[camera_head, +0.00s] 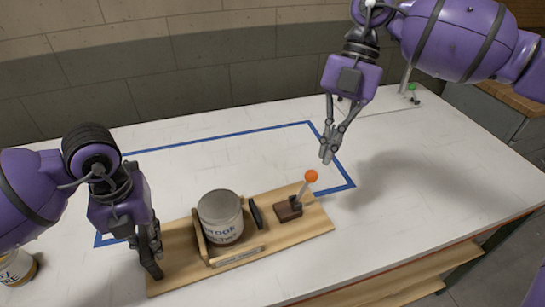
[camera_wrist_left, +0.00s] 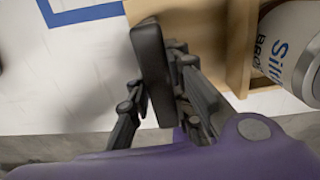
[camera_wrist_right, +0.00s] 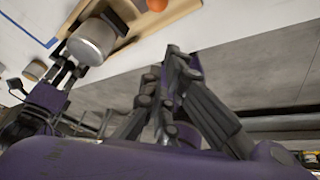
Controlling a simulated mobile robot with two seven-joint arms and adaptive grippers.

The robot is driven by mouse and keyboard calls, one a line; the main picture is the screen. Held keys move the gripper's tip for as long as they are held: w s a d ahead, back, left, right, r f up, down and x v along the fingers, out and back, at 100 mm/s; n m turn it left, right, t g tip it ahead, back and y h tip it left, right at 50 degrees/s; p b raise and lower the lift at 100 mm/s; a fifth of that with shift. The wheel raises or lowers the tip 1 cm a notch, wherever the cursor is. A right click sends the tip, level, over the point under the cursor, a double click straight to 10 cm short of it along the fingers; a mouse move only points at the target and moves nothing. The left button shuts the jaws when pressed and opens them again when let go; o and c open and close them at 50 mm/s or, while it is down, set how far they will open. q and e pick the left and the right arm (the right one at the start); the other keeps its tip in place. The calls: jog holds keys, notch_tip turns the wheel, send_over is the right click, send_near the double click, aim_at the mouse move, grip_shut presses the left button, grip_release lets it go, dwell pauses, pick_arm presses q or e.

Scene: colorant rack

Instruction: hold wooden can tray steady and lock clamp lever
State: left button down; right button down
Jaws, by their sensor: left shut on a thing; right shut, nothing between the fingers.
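The wooden can tray (camera_head: 322,222) lies on the white table and holds a grey-lidded can (camera_head: 221,218) between wooden walls. A dark clamp pad (camera_head: 256,214) stands just right of the can. The clamp lever (camera_head: 305,189), with its orange knob (camera_head: 311,176), rises tilted from a brown clamp block (camera_head: 287,209) on the tray's right part. My left gripper (camera_head: 150,258) is shut on a dark upright piece at the tray's left end; this piece (camera_wrist_left: 152,70) also shows in the left wrist view. My right gripper (camera_head: 327,158) is shut and empty, above the knob and apart from it.
Blue tape (camera_head: 225,135) outlines an area around and behind the tray. Another can (camera_head: 17,268) stands at the far left, partly behind my left arm. A green-tipped item (camera_head: 412,88) is at the back right. The table right of the tray is clear.

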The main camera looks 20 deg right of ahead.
jog(key=w+a+r+m+t+y, duration=0.1)
jog(key=w+a+m+t+y, duration=0.3)
jog(key=m, duration=0.7)
jog(key=h, duration=0.2)
send_over(305, 187)
jog(key=w+a, duration=0.2)
notch_tip(305, 187, down, 9)
jog(key=shift+s+a+g, duration=0.15)
jog(key=shift+s+g, duration=0.05)
jog(key=shift+g, duration=0.1)
jog(key=shift+r, duration=0.1)
